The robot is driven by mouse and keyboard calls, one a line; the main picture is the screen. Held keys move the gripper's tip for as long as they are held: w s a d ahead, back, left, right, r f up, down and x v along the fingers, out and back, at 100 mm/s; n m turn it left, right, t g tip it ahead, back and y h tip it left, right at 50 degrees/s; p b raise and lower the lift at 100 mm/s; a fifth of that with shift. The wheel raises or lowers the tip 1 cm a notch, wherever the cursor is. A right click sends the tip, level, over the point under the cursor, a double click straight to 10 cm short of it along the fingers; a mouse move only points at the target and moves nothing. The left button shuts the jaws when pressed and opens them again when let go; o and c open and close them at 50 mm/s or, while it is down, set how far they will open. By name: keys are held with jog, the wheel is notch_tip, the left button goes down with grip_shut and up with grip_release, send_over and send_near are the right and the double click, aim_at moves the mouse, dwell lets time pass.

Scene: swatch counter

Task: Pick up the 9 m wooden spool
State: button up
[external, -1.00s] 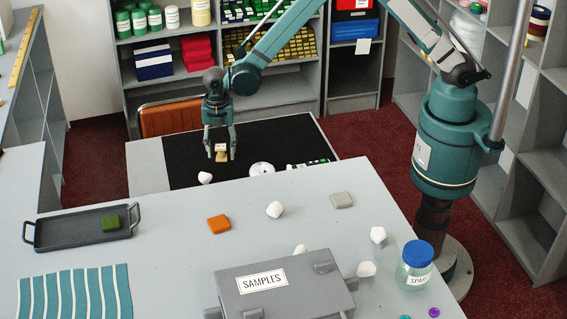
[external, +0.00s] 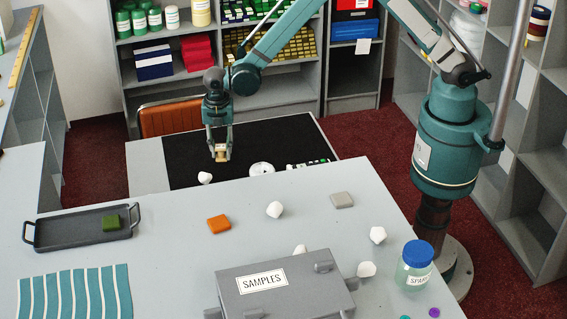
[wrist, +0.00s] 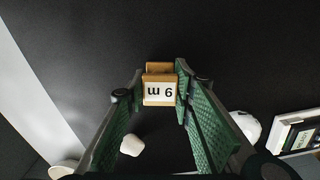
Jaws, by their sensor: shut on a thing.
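The wooden spool (wrist: 159,91) shows in the wrist view with a white label reading "9 m" upside down. It sits between the green-padded fingers of my gripper (wrist: 160,96). In the external view my gripper (external: 220,153) points down over the black mat (external: 275,135), with its fingers closed on the sides of the small tan spool (external: 221,157). The fingers hide part of the spool there. I cannot tell whether the spool touches the mat.
White lumps lie nearby, one (external: 205,178) at the mat's front edge. The grey counter in front holds a tray (external: 80,238), a SAMPLES box (external: 300,300) and a blue-lidded jar (external: 415,265).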

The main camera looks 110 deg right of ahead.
aim_at(221, 146)
jog(key=shift+r, duration=0.2)
jog(key=shift+r+p, duration=0.35)
jog(key=shift+r, duration=4.5)
jog(key=shift+s+a, duration=0.1)
